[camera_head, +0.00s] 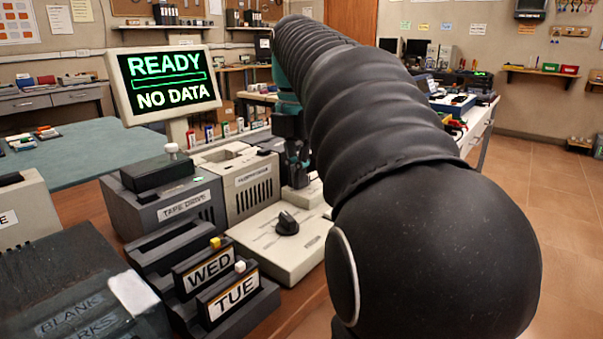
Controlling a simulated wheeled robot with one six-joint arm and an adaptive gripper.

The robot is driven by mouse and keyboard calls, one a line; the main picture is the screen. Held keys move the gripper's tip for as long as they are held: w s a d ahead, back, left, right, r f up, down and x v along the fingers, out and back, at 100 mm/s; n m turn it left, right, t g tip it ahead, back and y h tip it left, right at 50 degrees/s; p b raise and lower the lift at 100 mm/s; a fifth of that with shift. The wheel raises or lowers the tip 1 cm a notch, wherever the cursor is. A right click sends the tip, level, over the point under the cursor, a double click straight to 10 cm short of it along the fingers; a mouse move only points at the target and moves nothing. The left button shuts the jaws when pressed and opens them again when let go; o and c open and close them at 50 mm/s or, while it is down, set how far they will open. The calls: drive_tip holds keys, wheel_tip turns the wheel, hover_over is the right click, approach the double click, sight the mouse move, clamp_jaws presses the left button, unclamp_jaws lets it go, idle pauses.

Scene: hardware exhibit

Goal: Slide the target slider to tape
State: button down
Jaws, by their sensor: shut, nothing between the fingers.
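My gripper (298,178) points down near the middle of the view, at the far end of my black ribbed arm. Its fingers look shut with nothing held. They are just above or at a low pale unit (308,196), partly hidden by my arm; I cannot tell whether they touch it. I cannot make out a target slider or its tape position there. A dark grey box labelled "TAPE DRIVE" (178,208) stands left of the gripper, with a black block (157,173) on top. A monitor (165,84) reads "READY" and "NO DATA".
A beige slotted box (248,182) stands between the tape drive and my gripper. In front is a beige panel with a black rotary knob (287,225). A black rack (160,262) holds cartridges marked "WED" (207,271) and "TUE" (234,294). My arm covers the right side.

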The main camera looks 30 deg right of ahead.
drive_tip(key=shift+w+d+p, duration=0.2)
drive_tip(key=shift+d+p, duration=0.05)
drive_tip(key=shift+d, duration=0.3)
drive_tip(key=shift+w+d+p, duration=0.15)
drive_tip(key=shift+d+p, duration=0.1)
drive_tip(key=shift+d, duration=0.25)
drive_tip(key=shift+s+a+r, duration=0.1)
drive_tip(key=shift+a, duration=0.15)
idle(0.7)
drive_tip(key=shift+r+p, duration=1.1)
drive_tip(key=shift+r, duration=2.35)
